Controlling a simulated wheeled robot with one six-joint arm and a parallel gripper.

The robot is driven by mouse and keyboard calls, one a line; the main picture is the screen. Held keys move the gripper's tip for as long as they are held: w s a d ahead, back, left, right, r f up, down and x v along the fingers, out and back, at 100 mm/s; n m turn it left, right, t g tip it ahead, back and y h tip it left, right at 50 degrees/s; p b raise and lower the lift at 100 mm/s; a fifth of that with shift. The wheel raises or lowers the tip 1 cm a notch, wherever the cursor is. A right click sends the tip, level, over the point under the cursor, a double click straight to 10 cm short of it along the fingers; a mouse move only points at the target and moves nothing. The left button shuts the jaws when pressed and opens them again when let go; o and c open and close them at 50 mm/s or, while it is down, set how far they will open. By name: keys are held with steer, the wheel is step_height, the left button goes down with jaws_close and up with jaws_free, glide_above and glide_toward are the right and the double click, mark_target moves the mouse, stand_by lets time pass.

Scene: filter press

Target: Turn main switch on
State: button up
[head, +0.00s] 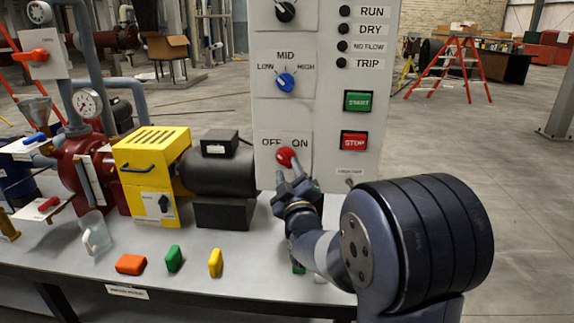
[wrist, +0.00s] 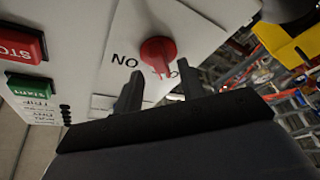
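The main switch is a red rotary knob (head: 286,156) low on the grey control panel (head: 325,110), under the labels OFF on the left and ON on the right. The knob also shows in the wrist view (wrist: 157,52), where its handle seems to lean towards the OFF side. My gripper (head: 289,176) is just below and in front of the knob. In the wrist view my gripper (wrist: 160,88) has its two fingers apart, with the knob beyond and between them. Nothing is held. I cannot tell whether a finger touches the knob. One finger partly hides the OFF label there.
A green START button (head: 357,101), a red STOP button (head: 354,140) and a blue selector knob (head: 286,82) share the panel. A black motor (head: 220,172) and a yellow box (head: 150,160) stand left of my gripper. Small coloured blocks lie on the bench (head: 190,290).

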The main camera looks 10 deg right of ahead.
mark_target(285, 159)
steer(key=shift+x, duration=1.3)
jaws_close()
